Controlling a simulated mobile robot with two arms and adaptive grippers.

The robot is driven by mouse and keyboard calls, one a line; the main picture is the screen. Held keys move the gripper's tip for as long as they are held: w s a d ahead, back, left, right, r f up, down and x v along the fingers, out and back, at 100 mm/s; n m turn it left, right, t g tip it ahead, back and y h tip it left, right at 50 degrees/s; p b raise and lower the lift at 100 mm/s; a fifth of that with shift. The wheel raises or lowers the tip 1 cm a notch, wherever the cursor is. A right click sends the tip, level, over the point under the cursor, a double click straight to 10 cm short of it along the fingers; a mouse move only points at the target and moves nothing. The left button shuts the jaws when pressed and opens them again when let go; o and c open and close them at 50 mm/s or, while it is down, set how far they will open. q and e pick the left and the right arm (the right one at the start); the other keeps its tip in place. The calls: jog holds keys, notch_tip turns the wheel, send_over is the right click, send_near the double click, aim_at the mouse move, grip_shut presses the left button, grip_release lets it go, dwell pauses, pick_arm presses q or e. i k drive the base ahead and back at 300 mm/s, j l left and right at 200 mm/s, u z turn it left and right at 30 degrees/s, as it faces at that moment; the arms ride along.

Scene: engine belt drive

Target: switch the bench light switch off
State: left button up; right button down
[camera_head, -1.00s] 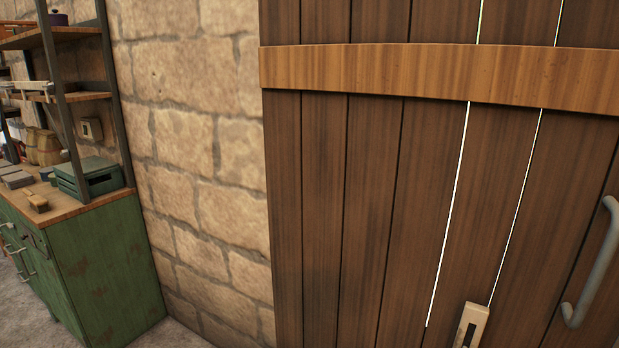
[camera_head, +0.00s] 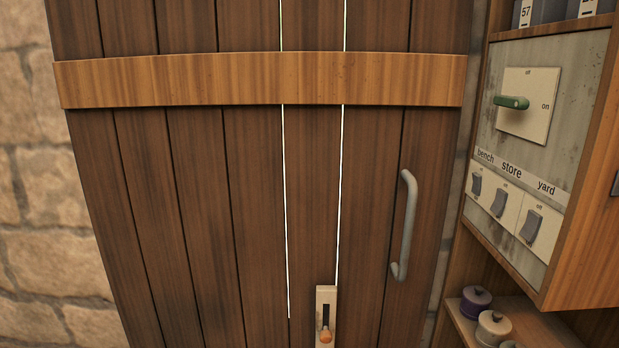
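The bench light switch (camera_head: 477,184) is the leftmost of three grey rocker switches on a panel at the right, under the label "bench". The store switch (camera_head: 499,203) and the yard switch (camera_head: 531,226) sit to its right, under their own labels. Each rocker has a small "off" mark above it; the bench rocker is too small to read its position surely. Above them a large plate (camera_head: 527,103) carries a green lever (camera_head: 511,102) pointing left, with "off" at its top and "on" at its right. Neither gripper shows in this view.
A wooden plank door (camera_head: 255,190) with a grey handle (camera_head: 406,225) and a latch with an orange knob (camera_head: 326,336) fills the middle. The panel is in a wooden cabinet (camera_head: 585,245). Lidded pots (camera_head: 476,301) stand on a shelf below. A stone wall (camera_head: 45,195) is left.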

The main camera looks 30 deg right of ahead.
aim_at(476, 188)
jog(key=z, duration=1.85)
jog(key=j+u, duration=0.2)
jog(key=k+l, duration=0.05)
jog(key=l, duration=0.05)
